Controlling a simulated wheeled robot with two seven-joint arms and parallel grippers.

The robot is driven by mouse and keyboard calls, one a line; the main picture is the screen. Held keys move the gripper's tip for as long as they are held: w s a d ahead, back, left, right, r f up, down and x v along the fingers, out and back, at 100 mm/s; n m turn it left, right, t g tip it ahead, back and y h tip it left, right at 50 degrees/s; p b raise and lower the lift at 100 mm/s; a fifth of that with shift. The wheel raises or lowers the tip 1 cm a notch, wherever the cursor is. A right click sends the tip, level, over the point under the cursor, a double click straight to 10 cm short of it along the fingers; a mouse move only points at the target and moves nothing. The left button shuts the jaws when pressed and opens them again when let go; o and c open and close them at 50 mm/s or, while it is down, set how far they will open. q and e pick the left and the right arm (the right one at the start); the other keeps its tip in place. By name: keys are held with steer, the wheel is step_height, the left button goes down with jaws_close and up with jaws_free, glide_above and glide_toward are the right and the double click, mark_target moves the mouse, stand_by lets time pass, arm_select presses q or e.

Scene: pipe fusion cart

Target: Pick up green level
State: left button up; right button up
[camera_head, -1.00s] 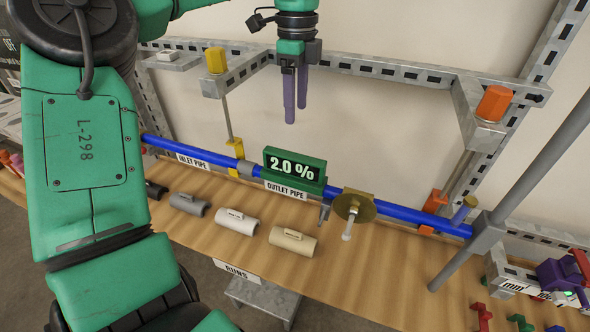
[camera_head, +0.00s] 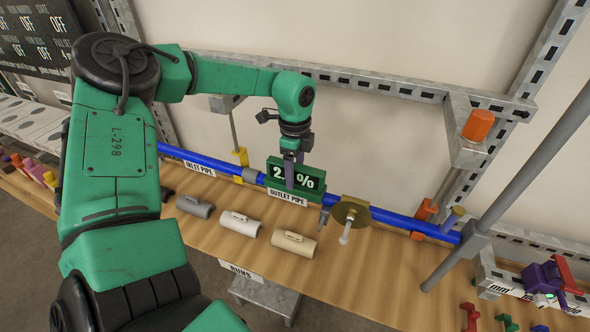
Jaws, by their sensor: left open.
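The green level (camera_head: 312,181) sits on top of the blue outlet pipe (camera_head: 393,217). Its dark display shows a reading partly covered by my gripper; a "2" and a "%" are visible. My left gripper (camera_head: 294,182) points down at the level, its purple fingers in front of the display's middle in the head view. The left gripper is open and holds nothing. I cannot tell whether the fingers touch the level. My right gripper is not in view.
A brass disc fitting (camera_head: 351,212) is on the pipe right of the level. Grey, white (camera_head: 240,223) and beige (camera_head: 294,243) couplings lie on the wooden bench (camera_head: 330,270). An orange-capped bracket (camera_head: 477,125) and a slanted grey pole (camera_head: 530,155) stand at right.

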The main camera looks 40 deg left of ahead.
arm_select(q)
jaws_close()
steer(key=shift+r, duration=0.1)
step_height(320, 180, up, 10)
steer(key=b, duration=0.3)
steer(key=shift+w+b, duration=0.1)
steer(key=shift+b, duration=0.2)
step_height(320, 180, up, 10)
